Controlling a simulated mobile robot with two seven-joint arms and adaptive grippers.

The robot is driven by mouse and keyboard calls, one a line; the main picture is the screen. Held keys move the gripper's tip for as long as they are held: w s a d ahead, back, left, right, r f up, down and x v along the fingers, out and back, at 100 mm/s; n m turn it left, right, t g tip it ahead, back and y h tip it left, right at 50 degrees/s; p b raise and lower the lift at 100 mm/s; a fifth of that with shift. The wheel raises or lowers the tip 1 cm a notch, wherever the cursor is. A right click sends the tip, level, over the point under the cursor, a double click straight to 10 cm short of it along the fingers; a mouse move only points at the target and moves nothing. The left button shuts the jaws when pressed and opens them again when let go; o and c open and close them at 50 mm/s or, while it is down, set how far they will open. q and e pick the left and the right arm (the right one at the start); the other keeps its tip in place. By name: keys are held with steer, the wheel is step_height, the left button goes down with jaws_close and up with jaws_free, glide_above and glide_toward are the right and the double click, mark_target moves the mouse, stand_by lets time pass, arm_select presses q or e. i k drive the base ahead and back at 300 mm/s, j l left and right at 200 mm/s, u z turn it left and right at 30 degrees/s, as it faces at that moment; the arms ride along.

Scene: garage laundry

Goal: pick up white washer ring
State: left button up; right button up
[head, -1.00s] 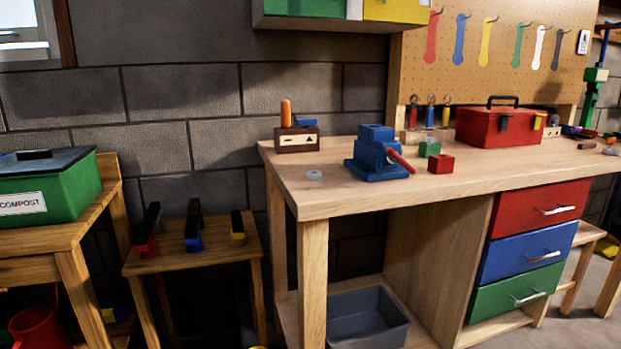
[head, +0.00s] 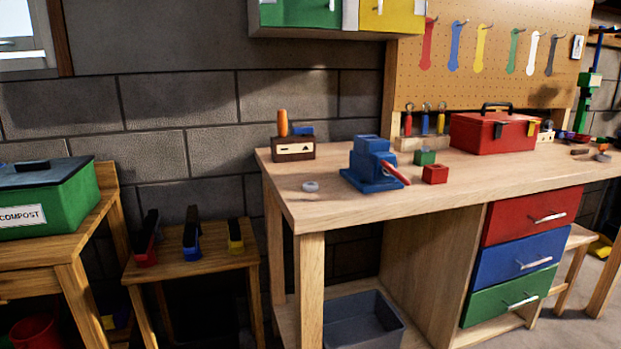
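The white washer ring (head: 311,186) lies flat on the wooden workbench (head: 345,208), near its left front corner. It is left of the blue vise (head: 371,165) and in front of the small wooden box (head: 294,148). Nothing touches the ring. Neither of my grippers shows in the head view.
A green block (head: 425,157), a red block (head: 435,174) and a red toolbox (head: 492,132) stand further right on the bench. A low wooden stool (head: 200,265) with clamps and a green compost bin (head: 45,200) are at the left. Bench surface around the ring is clear.

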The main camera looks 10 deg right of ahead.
mark_target(308, 186)
steer(key=i+l, duration=0.15)
steer(key=l, duration=0.2)
steer(key=i+l, duration=0.2)
steer(key=l, duration=0.15)
steer(key=i+l, duration=0.15)
steer(key=l, duration=0.2)
steer(key=i+l, duration=0.2)
steer(key=l, duration=0.15)
steer(key=i+l, duration=0.15)
steer(key=l, duration=0.2)
